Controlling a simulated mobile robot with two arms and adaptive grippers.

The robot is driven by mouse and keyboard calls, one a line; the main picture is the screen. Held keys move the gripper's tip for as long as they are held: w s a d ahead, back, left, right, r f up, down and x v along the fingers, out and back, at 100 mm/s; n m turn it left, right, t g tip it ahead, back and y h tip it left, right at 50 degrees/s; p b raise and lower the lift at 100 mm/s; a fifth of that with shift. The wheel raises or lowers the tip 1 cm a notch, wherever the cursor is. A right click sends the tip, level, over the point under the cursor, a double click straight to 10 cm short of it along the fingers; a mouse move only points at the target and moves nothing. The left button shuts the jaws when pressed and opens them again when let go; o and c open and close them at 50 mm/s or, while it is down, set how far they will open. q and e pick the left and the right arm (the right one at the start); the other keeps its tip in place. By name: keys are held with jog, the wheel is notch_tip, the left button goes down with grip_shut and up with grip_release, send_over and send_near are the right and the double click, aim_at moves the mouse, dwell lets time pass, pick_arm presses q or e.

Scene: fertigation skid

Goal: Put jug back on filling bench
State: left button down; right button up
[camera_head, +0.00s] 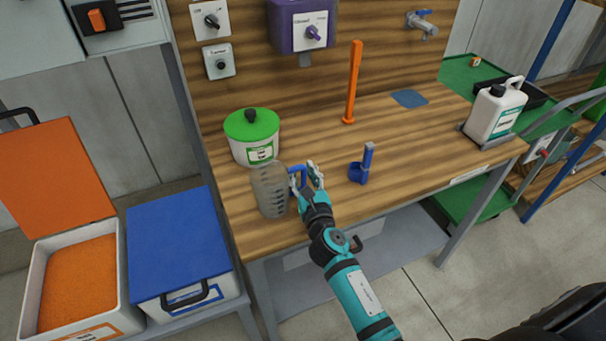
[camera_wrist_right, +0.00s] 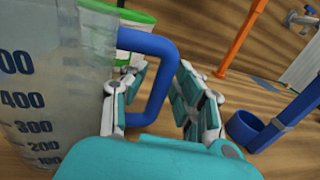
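The jug (camera_head: 269,192) is clear grey with volume marks and a blue handle. It stands upright on the wooden filling bench (camera_head: 405,160), near its front left edge. It fills the left side of the right wrist view (camera_wrist_right: 50,85). My right gripper (camera_head: 307,175) is at the handle, on the jug's right side. In the right wrist view my right gripper (camera_wrist_right: 155,95) is open, with one finger on the jug side of the blue handle (camera_wrist_right: 163,75) and the other beyond it. A gap shows between the handle and the right finger. My left gripper is out of view.
A green-lidded tub (camera_head: 252,140) stands just behind the jug. A blue scoop cup (camera_head: 361,168) is to the right of my gripper. Blue (camera_head: 178,240) and orange (camera_head: 75,275) bins are left of the bench.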

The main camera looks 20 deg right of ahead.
jog(key=shift+r, duration=0.15)
jog(key=shift+s, duration=0.35)
jog(key=s, duration=0.3)
jog(key=s+a+b, duration=0.1)
jog(key=s, duration=0.6)
jog(key=shift+s+a+b, duration=0.2)
jog(key=shift+s+b, duration=0.05)
jog(key=shift+b, duration=0.05)
jog(key=shift+s, duration=0.4)
